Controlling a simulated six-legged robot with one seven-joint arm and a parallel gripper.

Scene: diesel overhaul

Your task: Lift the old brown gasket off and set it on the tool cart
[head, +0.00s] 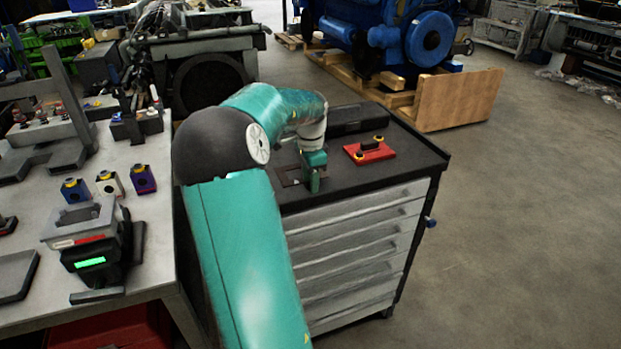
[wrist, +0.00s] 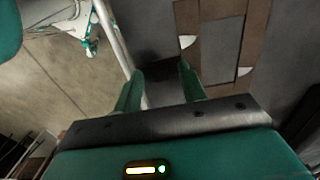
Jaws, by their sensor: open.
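The old brown gasket (wrist: 257,38) is a flat frame with openings, and it lies on the dark top of the tool cart (head: 415,155). In the head view only a small brownish part of it (head: 290,176) shows beside my gripper. My gripper (head: 314,188) is over the near left part of the cart top. In the wrist view my gripper (wrist: 158,72) is open, with nothing between its two green fingers. The right finger is close to the gasket's left edge; I cannot tell whether they touch.
A red block with yellow knobs (head: 370,151) sits on the cart, right of my gripper. A long dark box (head: 357,118) lies at the cart's back. A workbench (head: 150,260) with several parts stands on the left. The floor right of the cart is clear.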

